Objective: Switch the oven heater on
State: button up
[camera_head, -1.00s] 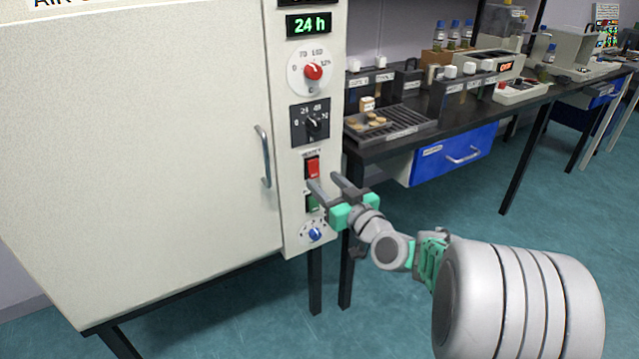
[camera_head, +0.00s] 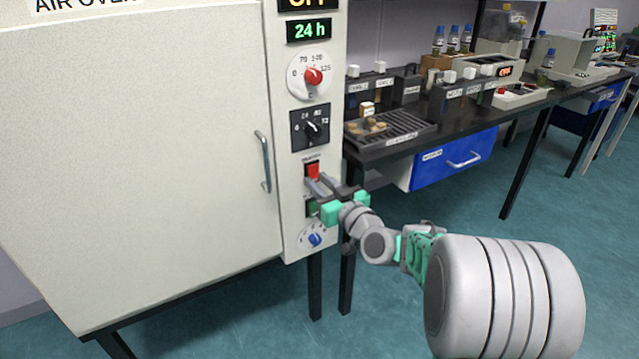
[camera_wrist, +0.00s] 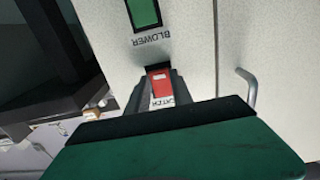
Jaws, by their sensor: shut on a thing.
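The air oven (camera_head: 140,150) fills the left of the head view, with a control panel on its right side. A red heater switch (camera_head: 313,170) sits on that panel, above the green blower switch (camera_head: 311,208). In the wrist view the red switch (camera_wrist: 160,88) shows between the finger ends and the green blower switch (camera_wrist: 142,12) is above it in the picture. My gripper (camera_head: 318,186) is at the red switch, its fingers closed in on it. The fingers partly hide the switch's lower part. The oven's top display reads OFF, partly cut off.
Below the switches is a blue knob (camera_head: 315,239); above are a black timer dial (camera_head: 311,128) and a red temperature knob (camera_head: 313,76). The door handle (camera_head: 264,162) stands out left of the panel. A bench (camera_head: 400,148) with a blue drawer (camera_head: 452,158) is at right.

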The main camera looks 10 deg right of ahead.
grip_shut()
jog(key=f+b, duration=0.1)
jog(key=b, duration=0.4)
jog(key=shift+t, duration=0.4)
jog(key=shift+r, duration=0.35)
jog(key=o, duration=1)
grip_release()
jog(key=shift+c, duration=0.2)
jog(key=v, duration=0.7)
jog(key=shift+s+d, duration=0.15)
jog(key=shift+s, duration=0.15)
